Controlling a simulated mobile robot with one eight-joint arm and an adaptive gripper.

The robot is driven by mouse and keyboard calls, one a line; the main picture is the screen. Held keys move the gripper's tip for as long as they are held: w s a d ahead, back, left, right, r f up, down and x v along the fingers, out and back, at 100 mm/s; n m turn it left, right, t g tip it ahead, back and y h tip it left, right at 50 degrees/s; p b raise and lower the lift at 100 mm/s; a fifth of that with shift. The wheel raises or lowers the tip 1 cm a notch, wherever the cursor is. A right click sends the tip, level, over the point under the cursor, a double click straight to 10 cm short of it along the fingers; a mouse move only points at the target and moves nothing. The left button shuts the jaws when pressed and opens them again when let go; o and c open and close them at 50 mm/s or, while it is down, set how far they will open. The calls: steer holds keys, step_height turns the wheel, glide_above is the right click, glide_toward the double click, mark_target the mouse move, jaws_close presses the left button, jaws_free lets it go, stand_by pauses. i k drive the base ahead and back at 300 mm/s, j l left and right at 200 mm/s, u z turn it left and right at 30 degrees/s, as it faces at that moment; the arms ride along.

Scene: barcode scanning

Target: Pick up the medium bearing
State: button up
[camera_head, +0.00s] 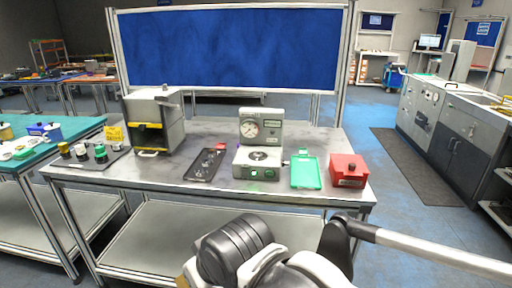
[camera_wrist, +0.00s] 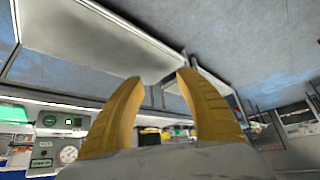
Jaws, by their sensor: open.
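A dark tray (camera_head: 200,172) on the grey workbench holds several small dark round parts, perhaps the bearings. They are too small to tell which one is the medium bearing. My gripper (camera_wrist: 157,82) is open and empty, with two curved yellow fingers spread apart in the wrist view. No bearing shows between the fingers. In the head view my arm fills the bottom centre, in front of the workbench and apart from the tray.
The workbench (camera_head: 300,195) also bears a gauge machine (camera_head: 258,170), a green tray (camera_head: 306,173), a red box (camera_head: 348,172) and a grey-yellow box machine (camera_head: 154,121). Another dark tray with small cylinders lies at the left. A blue panel (camera_head: 230,48) stands behind.

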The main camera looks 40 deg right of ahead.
mark_target(212, 153)
steer(key=i+l+z, duration=0.25)
steer(key=i, duration=0.5)
steer(key=i+l+z, duration=0.1)
steer(key=i+z, duration=0.2)
steer(key=i, duration=0.5)
